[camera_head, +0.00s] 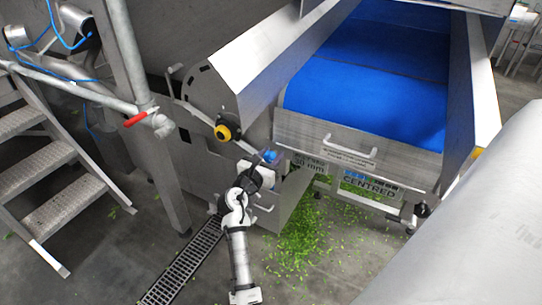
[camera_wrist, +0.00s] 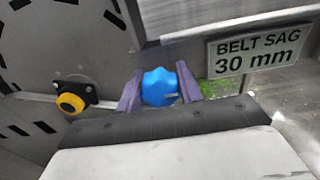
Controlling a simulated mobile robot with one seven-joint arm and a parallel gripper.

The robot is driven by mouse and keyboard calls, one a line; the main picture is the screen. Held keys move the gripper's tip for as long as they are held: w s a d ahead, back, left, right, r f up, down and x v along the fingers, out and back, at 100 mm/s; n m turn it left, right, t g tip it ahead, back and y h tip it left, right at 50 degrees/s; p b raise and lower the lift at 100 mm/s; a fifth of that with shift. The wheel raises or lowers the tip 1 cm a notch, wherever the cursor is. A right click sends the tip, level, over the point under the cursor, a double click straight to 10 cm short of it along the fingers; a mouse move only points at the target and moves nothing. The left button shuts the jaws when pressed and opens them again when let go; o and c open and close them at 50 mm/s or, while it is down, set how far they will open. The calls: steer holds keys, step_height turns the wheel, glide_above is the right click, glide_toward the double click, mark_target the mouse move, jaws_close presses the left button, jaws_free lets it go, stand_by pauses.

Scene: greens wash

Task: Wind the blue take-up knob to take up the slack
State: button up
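The blue take-up knob (camera_wrist: 159,88) is lobed and has a small pale mark on its lower right. In the wrist view it sits between the two purple fingers of my gripper (camera_wrist: 160,84), one on each side. No gap shows between the knob and either finger, so my gripper looks shut on it. In the head view the knob (camera_head: 269,155) shows at the end of my gripper (camera_head: 264,162), beside the machine's side. The knob's shaft is hidden. The blue belt (camera_head: 365,90) lies on the conveyor, and its sag underneath is not clearly visible.
A sign (camera_wrist: 258,52) reads "BELT SAG 30 mm". A yellow and black button (camera_head: 223,132) is left of the knob. A handled panel (camera_head: 350,150) closes the conveyor front. Green scraps (camera_head: 300,240) litter the floor near a drain grate (camera_head: 185,265). Metal steps (camera_head: 60,212) stand left.

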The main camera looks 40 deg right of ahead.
steer(key=c, duration=0.3)
